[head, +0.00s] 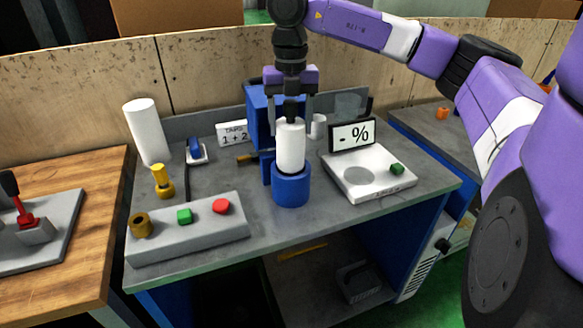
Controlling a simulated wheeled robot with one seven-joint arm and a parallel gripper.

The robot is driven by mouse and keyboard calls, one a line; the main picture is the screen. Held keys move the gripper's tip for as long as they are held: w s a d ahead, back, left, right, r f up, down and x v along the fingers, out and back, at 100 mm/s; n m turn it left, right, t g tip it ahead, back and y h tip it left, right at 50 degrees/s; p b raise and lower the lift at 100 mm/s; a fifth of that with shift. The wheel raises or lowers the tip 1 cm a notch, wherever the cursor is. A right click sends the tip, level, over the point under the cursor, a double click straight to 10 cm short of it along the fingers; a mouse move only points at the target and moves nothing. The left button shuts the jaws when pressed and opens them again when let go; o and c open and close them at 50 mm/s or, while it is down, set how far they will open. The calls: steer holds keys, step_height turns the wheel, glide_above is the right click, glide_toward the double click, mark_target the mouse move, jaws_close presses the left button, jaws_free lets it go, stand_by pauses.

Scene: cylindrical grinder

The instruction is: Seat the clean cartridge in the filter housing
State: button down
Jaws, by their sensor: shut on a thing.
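A white cylindrical cartridge (290,148) with a black top stands upright over the blue round filter housing (291,188) near the middle of the bench. Its lower end meets the housing's dark opening; I cannot tell how deep it sits. My gripper (291,108) points straight down and is shut on the black top of the cartridge. Another white cylinder (148,132) stands at the back left of the bench; I cannot tell whether it is a cartridge.
A blue upright block (260,115) stands close behind the housing. A grey panel (205,243) with green and red buttons lies front left, near a yellow valve (162,180).

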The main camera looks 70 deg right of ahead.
mark_target(291, 157)
step_height(291, 157, down, 9)
steer(key=b, duration=0.4)
steer(key=shift+f, duration=0.15)
steer(key=shift+f, duration=0.15)
steer(key=shift+c, duration=1.8)
jaws_free()
step_height(291, 157, up, 12)
steer(key=shift+r, duration=0.15)
